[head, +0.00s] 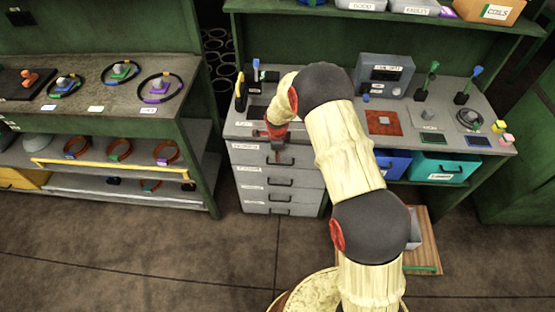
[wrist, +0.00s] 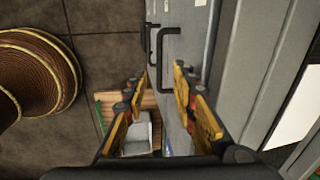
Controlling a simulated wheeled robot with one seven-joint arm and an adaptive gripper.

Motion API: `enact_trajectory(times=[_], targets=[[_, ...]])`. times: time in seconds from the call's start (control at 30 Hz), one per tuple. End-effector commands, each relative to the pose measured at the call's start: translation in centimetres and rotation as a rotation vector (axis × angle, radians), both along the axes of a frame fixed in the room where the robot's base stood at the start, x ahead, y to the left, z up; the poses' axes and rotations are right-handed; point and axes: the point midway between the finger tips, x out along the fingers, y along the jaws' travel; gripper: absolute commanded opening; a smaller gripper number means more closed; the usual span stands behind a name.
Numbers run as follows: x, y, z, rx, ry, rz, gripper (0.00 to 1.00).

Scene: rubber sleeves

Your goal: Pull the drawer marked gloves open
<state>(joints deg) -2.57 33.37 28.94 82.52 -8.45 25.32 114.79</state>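A grey drawer unit (head: 252,181) stands under the left end of the workbench, with several stacked drawers, dark bar handles and small white labels. The labels are too small to read, so I cannot tell which drawer is marked gloves. All its drawers look shut. My gripper (head: 277,158) is in front of an upper drawer, partly covering its handle. In the wrist view my gripper (wrist: 163,108) is open and empty, its yellow fingers spread apart. A dark drawer handle (wrist: 161,50) lies beyond the fingertips, roughly in line with the gap; no contact shows.
Blue and teal bins (head: 443,168) sit under the bench to the right. A wooden board (head: 428,240) with a grey container lies on the floor. A shelf rack (head: 195,135) stands left. The floor before the drawers (head: 235,250) is clear.

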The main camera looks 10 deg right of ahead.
Motion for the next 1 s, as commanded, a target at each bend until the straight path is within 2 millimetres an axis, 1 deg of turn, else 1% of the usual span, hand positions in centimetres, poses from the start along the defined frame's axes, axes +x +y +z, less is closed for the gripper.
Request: enact_trajectory(times=[0.17, 0.27, 0.5, 0.6, 0.77, 1.0], targets=[[0.0, 0.0, -0.8, 0.008, 0.000, -0.045, 0.27], [0.2, -0.1, -2.0, 0.008, 0.001, -0.045, 0.27], [0.8, -0.3, -5.7, 0.008, 0.001, -0.043, 0.27], [1.1, -0.4, -6.7, 0.007, 0.000, -0.043, 0.27], [1.2, -0.4, -7.6, 0.008, 0.000, -0.043, 0.27], [1.3, -0.4, -7.7, 0.008, 0.000, -0.042, 0.27]])
